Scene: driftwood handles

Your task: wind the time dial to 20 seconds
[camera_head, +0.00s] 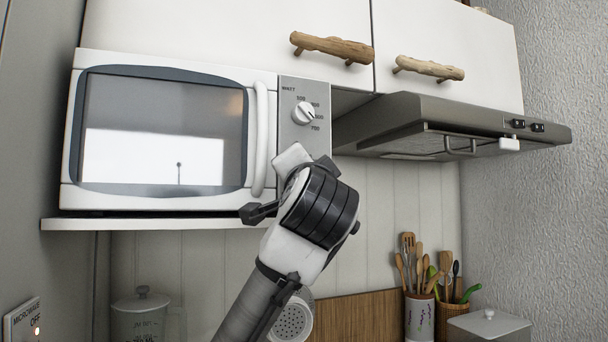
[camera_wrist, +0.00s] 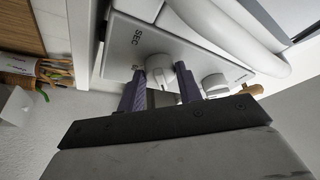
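The white microwave (camera_head: 268,75) stands on a shelf, its control panel on the right side. In the wrist view the time dial (camera_wrist: 160,72), a white knob by the letters SEC, sits between the two dark fingers of my gripper (camera_wrist: 161,78). The fingers flank the knob closely; I cannot tell whether both press on it. The dial's pointer and most of its scale are hidden. In the head view my wrist (camera_head: 310,205) covers the lower panel, and the time dial and fingertips are hidden there. The watt dial (camera_head: 304,113) is visible above.
The microwave's door handle (camera_head: 261,138) runs close beside my gripper. A range hood (camera_head: 440,125) juts out at the right, below cabinets with driftwood handles (camera_head: 333,47). A utensil holder (camera_head: 419,316) and a canister (camera_head: 140,316) stand lower down.

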